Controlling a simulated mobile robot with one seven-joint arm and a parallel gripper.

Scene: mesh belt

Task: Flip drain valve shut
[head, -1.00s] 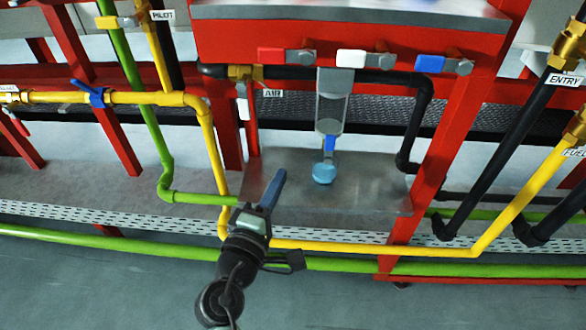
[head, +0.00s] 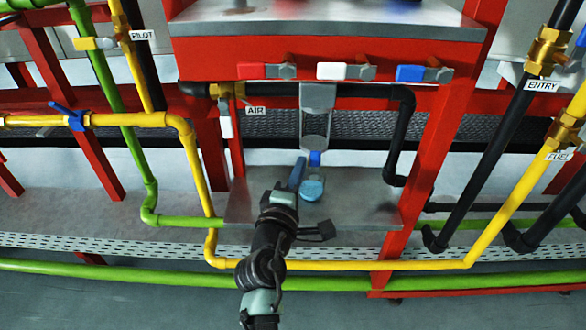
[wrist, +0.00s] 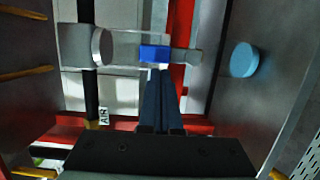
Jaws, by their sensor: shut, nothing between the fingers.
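The drain valve has a small blue handle (head: 315,158) at the bottom end of a clear bowl (head: 315,125) hanging under the black pipe. In the wrist view the blue handle (wrist: 155,53) lies across the valve body, just beyond my fingertips. My gripper (head: 299,164) is shut and empty, its blue fingers just left of the handle in the head view. In the wrist view my gripper (wrist: 160,72) overlaps the handle's lower edge; I cannot tell whether they touch. A light-blue round cup (head: 312,190) sits below the valve on the metal tray (head: 360,205).
Above are red, white and blue levers (head: 425,74) on a red beam. A valve with a white handle hangs by the AIR label (head: 256,111). A red post (head: 425,170) stands right; yellow pipes (head: 197,180) run left and below.

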